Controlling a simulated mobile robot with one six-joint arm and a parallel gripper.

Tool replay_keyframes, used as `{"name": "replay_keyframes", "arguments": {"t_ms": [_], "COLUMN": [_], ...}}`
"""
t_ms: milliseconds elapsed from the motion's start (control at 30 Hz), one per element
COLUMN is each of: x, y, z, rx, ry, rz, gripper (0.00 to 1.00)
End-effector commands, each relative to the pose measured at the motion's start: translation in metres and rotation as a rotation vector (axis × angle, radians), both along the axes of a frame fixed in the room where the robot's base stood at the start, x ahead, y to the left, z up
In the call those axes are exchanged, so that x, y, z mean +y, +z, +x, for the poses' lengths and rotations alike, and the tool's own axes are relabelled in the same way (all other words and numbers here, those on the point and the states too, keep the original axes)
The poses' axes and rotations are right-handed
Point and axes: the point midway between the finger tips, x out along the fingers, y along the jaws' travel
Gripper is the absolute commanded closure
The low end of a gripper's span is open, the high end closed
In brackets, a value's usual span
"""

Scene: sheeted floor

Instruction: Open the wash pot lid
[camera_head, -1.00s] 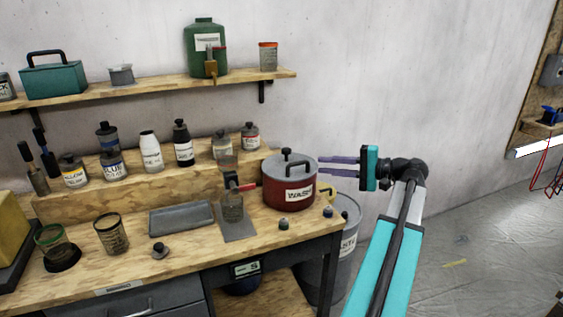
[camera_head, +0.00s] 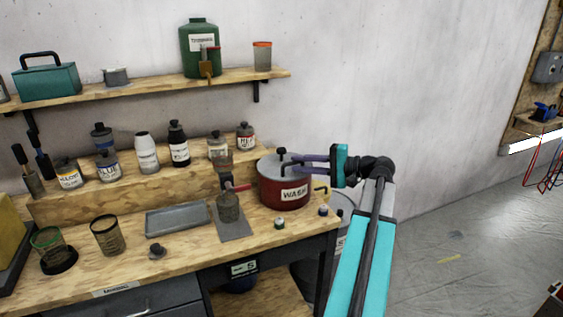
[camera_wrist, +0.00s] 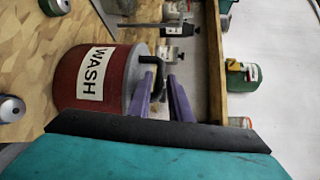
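The wash pot (camera_head: 284,189) is dark red with a white WASH label and stands at the right end of the workbench. Its grey lid (camera_head: 270,166) sits on top, with a black handle. My gripper (camera_head: 296,162) reaches in from the right, level, with its two purple fingers apart at the lid's handle. In the wrist view the pot (camera_wrist: 70,82) lies on its side in the picture, and the black handle (camera_wrist: 150,62) shows at the tips of the open fingers (camera_wrist: 164,80). I cannot tell whether the fingers touch the handle.
A clamp-like tool on a grey plate (camera_head: 236,229) stands left of the pot. Small jars (camera_head: 279,222) sit in front. Several bottles line the raised step (camera_head: 130,195) behind. A shelf (camera_head: 140,89) hangs above. Open floor (camera_head: 450,240) lies to the right.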

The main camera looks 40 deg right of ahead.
Motion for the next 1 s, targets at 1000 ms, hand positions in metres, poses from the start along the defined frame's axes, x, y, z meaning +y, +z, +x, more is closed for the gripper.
{"name": "replay_keyframes", "arguments": {"t_ms": [1000], "x": [0.027], "y": [-0.010], "z": [0.061], "rx": [0.000], "ry": [0.002], "rz": [-0.001], "gripper": [0.97]}}
